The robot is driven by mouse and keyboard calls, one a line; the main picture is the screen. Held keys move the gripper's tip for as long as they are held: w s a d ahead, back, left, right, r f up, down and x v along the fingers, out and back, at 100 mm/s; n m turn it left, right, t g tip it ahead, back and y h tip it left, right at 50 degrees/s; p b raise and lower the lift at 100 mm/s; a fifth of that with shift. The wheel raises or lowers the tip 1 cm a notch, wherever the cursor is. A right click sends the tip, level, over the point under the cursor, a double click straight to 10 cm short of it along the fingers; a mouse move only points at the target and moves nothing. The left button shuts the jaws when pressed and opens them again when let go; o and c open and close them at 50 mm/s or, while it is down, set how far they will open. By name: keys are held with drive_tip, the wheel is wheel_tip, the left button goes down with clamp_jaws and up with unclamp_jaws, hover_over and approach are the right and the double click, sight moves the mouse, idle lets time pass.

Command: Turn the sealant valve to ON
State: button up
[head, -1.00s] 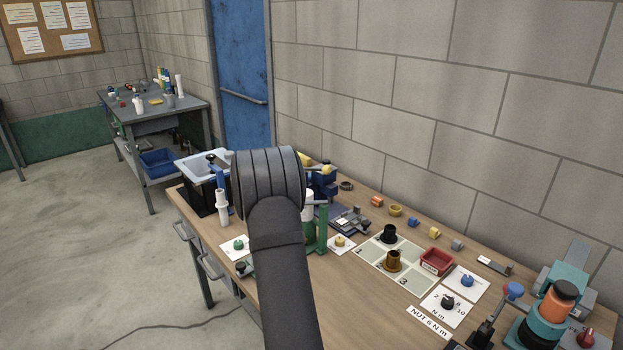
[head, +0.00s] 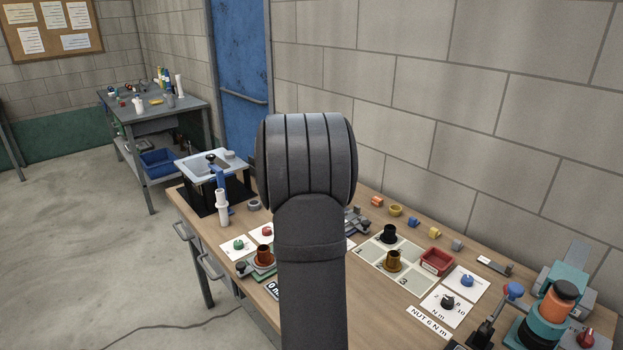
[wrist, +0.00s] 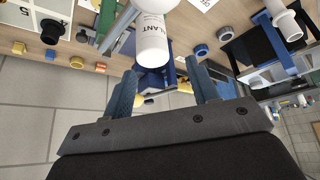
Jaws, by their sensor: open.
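A white bottle marked "LANT" (wrist: 152,42) shows in the wrist view, just beyond my fingertips; I cannot tell whether they touch it. My gripper (wrist: 163,68) is open, with its two blue fingers apart. In the head view my arm hides my gripper and the bottle. No sealant label can be read on any knob, so I cannot tell which is the valve. A green knob (head: 238,244) and a red knob (head: 265,230) sit on white cards left of my arm. A white card edge (wrist: 202,4) shows at the top of the wrist view, its lettering cut off.
A sink box (head: 212,166) is at the far left. The block wall borders the bench.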

drive_tip(key=d+r, duration=0.1)
drive_tip(key=d, duration=0.1)
drive_tip(key=s+d+r, duration=0.1)
drive_tip(key=d, duration=0.1)
drive_tip(key=shift+s+r, duration=0.15)
drive_tip(key=shift+a, duration=0.1)
drive_tip(key=w+a+f, duration=0.1)
drive_tip(key=a+f, duration=0.4)
drive_tip(key=a, duration=0.3)
drive_tip(key=w+a+f+g, duration=0.1)
drive_tip(key=w+a+f, duration=0.1)
drive_tip(key=a+f, duration=0.4)
drive_tip(key=shift+w+a+f, duration=0.2)
drive_tip(key=shift+w+a, duration=0.1)
drive_tip(key=shift+a, duration=0.75)
